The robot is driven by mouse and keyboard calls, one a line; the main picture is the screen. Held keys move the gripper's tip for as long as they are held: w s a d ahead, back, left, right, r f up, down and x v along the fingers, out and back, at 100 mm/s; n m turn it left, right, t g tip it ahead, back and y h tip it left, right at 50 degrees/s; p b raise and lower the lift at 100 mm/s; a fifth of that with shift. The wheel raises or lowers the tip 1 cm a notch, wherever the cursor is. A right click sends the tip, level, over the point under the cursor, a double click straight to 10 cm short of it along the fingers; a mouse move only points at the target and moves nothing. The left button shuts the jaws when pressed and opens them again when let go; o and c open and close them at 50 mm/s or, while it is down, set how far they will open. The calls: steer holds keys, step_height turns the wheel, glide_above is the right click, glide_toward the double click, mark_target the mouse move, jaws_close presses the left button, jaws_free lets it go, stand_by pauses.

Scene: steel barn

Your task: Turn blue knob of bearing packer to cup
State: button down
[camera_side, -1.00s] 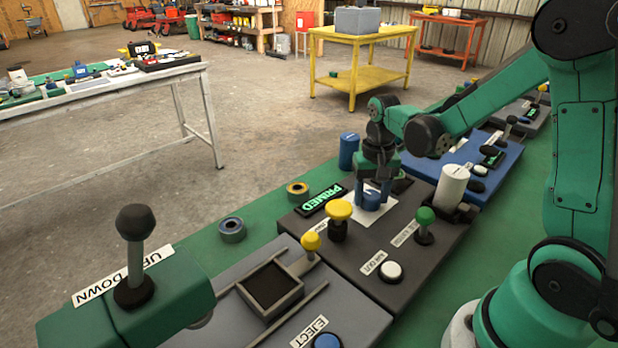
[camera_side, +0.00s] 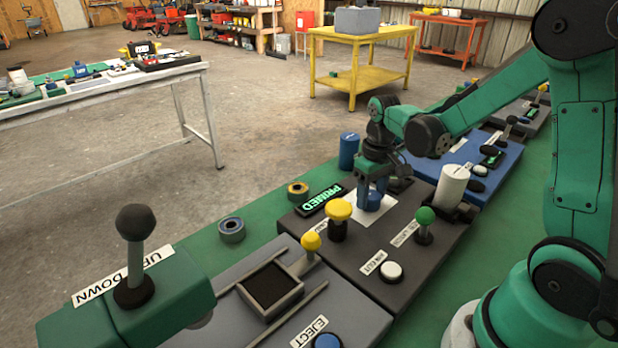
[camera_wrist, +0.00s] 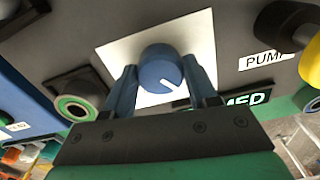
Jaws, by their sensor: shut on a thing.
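The blue knob (camera_side: 369,200) stands on a white plate (camera_side: 379,214) on the dark grey bearing packer panel (camera_side: 418,215). My gripper (camera_side: 370,193) points down over the knob with its fingers on either side, shut on it. In the wrist view the blue knob (camera_wrist: 160,69) sits between my two fingers, and its white pointer mark aims toward the lower right. The lettering on the white plate is not readable. A green-lit display (camera_side: 321,201) beside it reads PRIMED.
A yellow mushroom button (camera_side: 339,210), a green-topped lever (camera_side: 425,216), a white button (camera_side: 391,271) and a white cylinder (camera_side: 452,184) stand around the knob. A blue cylinder (camera_side: 348,151) and ring-shaped parts (camera_side: 232,229) sit on the green bench behind.

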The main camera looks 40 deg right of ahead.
mark_target(370, 196)
steer(key=shift+c, duration=1.3)
jaws_free()
steer(key=shift+r, duration=2.85)
steer(key=shift+a+r, duration=0.25)
steer(key=shift+a, duration=0.1)
steer(key=s+a+r+n+t, duration=0.1)
steer(key=s+a+r+t, duration=0.2)
steer(key=a+t, duration=0.4)
steer(key=shift+s+a+r+n, duration=0.2)
steer(key=shift+a+r+n, duration=0.1)
steer(key=shift+a, duration=1.1)
